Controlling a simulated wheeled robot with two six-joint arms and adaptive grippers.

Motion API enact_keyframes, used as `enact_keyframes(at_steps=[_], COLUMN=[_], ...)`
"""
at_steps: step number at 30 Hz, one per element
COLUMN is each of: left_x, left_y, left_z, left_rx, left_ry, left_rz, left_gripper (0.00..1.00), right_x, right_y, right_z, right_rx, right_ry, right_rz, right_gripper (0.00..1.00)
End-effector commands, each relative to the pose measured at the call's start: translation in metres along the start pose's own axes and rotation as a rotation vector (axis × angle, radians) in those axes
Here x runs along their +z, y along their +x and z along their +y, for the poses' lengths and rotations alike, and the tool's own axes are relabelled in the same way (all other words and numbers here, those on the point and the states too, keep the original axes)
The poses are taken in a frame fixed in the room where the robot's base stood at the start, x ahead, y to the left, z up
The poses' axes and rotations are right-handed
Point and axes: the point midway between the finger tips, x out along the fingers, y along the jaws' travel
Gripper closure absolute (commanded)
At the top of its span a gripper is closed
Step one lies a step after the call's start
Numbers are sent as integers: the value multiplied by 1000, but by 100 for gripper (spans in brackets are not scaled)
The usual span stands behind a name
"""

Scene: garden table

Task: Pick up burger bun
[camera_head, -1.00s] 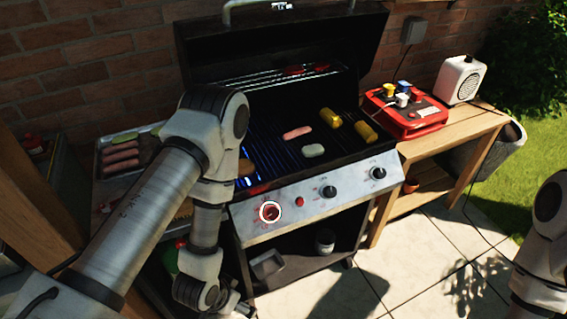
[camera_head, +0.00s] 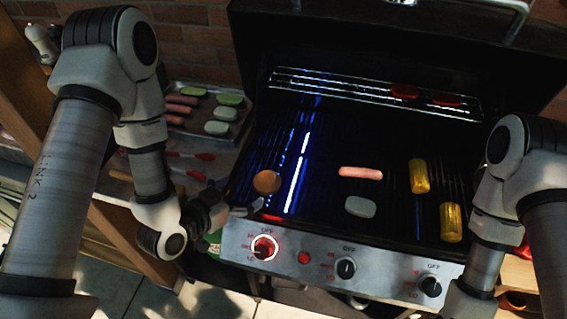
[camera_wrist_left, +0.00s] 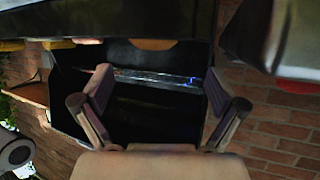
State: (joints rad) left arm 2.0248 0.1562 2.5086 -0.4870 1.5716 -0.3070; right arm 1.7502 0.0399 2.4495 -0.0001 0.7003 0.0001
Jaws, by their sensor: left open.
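The burger bun (camera_head: 267,182) is a small round brown piece on the left part of the grill grate (camera_head: 320,205), near its front edge. My left gripper (camera_head: 226,208) is at the grill's front left corner, left of the bun and a little nearer to me, apart from it. In the left wrist view its two fingers (camera_wrist_left: 157,80) stand spread with nothing between them. A brown rounded edge at the top of that view may be the bun; I cannot be sure. My right arm comes in from the right; its gripper is out of view.
A pink sausage (camera_head: 361,173), a pale patty (camera_head: 360,207) and two corn cobs (camera_head: 419,176) lie on the grate. The raised lid (camera_head: 390,45) and front knob panel (camera_head: 340,262) bound it. A tray (camera_head: 209,142) with food stands at left.

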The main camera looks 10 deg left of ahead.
Motion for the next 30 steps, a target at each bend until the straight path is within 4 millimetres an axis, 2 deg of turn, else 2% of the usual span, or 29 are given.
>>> enact_keyframes(at_steps=[6, 12, 15, 22, 23, 27, 30], left_x=[0, -4, -1, 1, 1, 1, 1], left_y=[25, 56, 72, 78, 78, 78, 78], left_z=[2, 6, 5, 5, 5, 5, 5], left_rx=[3, 4, 2, 0, 0, 0, 0], left_ry=[6, 5, 3, 0, 0, 0, 0], left_rz=[0, 0, 0, -2, -2, -1, -2], left_gripper=[4, 4, 4, 4, 7, 57, 58], right_x=[1, 1, 0, 0, 0, 0, 0], right_y=[0, -18, -20, -19, -19, -19, -19], right_z=[0, 0, 0, 0, 0, 0, 0], right_rx=[0, 0, 0, 0, 0, 0, 0], right_ry=[0, 0, 0, 0, 0, 0, 0], right_rz=[-2, -1, -1, -1, -1, -1, -1], right_gripper=[60, 60, 60, 60, 60, 60, 60])
